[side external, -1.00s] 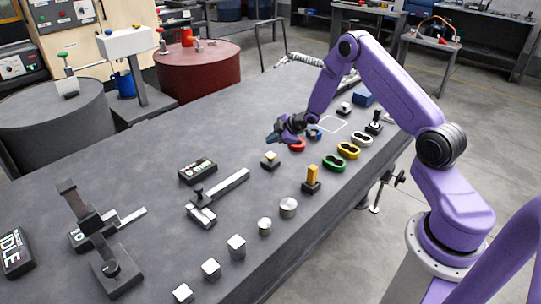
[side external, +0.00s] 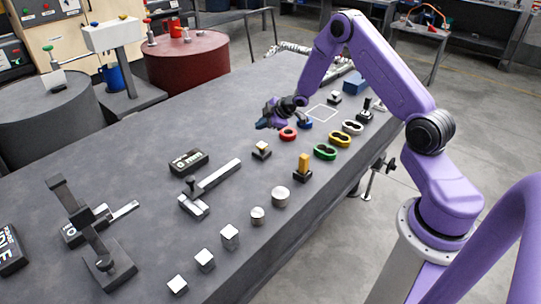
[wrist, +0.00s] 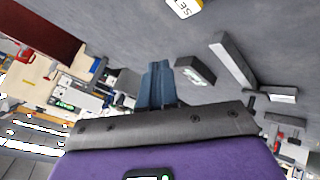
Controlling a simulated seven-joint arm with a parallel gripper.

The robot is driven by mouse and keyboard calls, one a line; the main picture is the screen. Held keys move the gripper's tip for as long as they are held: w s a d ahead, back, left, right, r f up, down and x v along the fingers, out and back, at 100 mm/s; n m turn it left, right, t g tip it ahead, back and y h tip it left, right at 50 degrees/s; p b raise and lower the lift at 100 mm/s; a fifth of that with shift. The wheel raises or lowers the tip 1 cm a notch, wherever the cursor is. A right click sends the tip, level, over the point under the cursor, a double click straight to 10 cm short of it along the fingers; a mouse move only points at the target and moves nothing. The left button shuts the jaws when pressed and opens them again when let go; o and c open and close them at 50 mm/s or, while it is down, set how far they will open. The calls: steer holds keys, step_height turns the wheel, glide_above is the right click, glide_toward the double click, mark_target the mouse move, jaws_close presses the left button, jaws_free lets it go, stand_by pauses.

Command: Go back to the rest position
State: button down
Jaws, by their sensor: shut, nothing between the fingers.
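My gripper (side external: 266,120) hangs above the dark workbench (side external: 150,150), over its middle-back part, clear of the objects. Its blue fingers are shut with nothing between them; they also show in the wrist view (wrist: 155,80). A red ring (side external: 288,133) and a blue piece (side external: 305,122) lie on the bench to the right of the gripper. A white square outline (side external: 322,113) is marked on the bench behind them.
Green (side external: 325,152), yellow (side external: 340,140) and white (side external: 353,127) oval rings line the right edge. An upright orange block (side external: 304,164) and several metal pieces stand nearer. A dark barrel (side external: 45,110) and a red barrel (side external: 188,65) stand beyond the bench. Air above the bench is free.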

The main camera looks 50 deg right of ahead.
steer(key=s+a+r+g, duration=0.2)
steer(key=s+a+r, duration=0.55)
steer(key=a, duration=0.25)
steer(key=s+a+r+g, duration=0.2)
steer(key=s+a+r, duration=0.4)
steer(key=s+a, duration=0.35)
steer(key=s+r+g, duration=0.2)
steer(key=s, duration=1.1)
steer(key=s+r+n+g+h, duration=0.1)
steer(key=s+r+g, duration=0.1)
steer(key=s, duration=1.2)
steer(key=shift+s+r+g, duration=0.25)
steer(key=shift+g, duration=0.05)
